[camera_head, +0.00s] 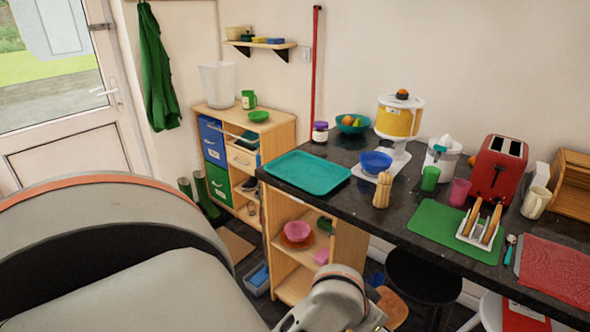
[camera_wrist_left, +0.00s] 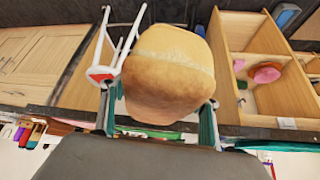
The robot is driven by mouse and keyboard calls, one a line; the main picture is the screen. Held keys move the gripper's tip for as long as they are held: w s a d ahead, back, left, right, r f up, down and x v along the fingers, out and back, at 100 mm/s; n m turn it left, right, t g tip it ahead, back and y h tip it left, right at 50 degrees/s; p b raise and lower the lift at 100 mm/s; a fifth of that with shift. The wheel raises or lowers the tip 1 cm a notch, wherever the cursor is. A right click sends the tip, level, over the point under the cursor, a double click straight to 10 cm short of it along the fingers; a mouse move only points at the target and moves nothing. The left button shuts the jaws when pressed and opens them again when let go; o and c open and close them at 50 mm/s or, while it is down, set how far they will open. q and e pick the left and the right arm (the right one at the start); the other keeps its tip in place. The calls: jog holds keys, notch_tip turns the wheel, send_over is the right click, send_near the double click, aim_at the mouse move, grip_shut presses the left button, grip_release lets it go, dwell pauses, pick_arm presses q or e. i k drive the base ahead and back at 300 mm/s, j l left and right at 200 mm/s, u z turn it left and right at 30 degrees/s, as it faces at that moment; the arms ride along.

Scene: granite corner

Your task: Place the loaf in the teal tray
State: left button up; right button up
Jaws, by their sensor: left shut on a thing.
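The teal tray (camera_head: 307,172) lies flat and empty on the left end of the dark countertop in the head view. The loaf (camera_wrist_left: 168,65) is golden brown and fills the middle of the left wrist view. My left gripper (camera_wrist_left: 157,118) is shut on it, with one finger at each side. The loaf is not visible in the head view, where the left gripper cannot be made out either. My right gripper is not in view.
Close to the tray on the dark countertop (camera_head: 345,203) are a purple-lidded jar (camera_head: 320,132), a blue bowl (camera_head: 376,163) on a white stand and a wooden toothpick-like holder (camera_head: 382,190). Open shelves (camera_head: 340,254) with a pink bowl (camera_head: 297,231) stand below the tray.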

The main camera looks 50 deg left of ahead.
aim_at(320, 178)
jog(key=k+j, duration=0.1)
jog(key=j, duration=0.25)
jog(key=k+j, duration=0.1)
jog(key=j, duration=0.25)
jog(key=k+j, duration=0.15)
jog(key=j, duration=0.15)
jog(key=k+j, duration=0.1)
jog(key=j, duration=0.25)
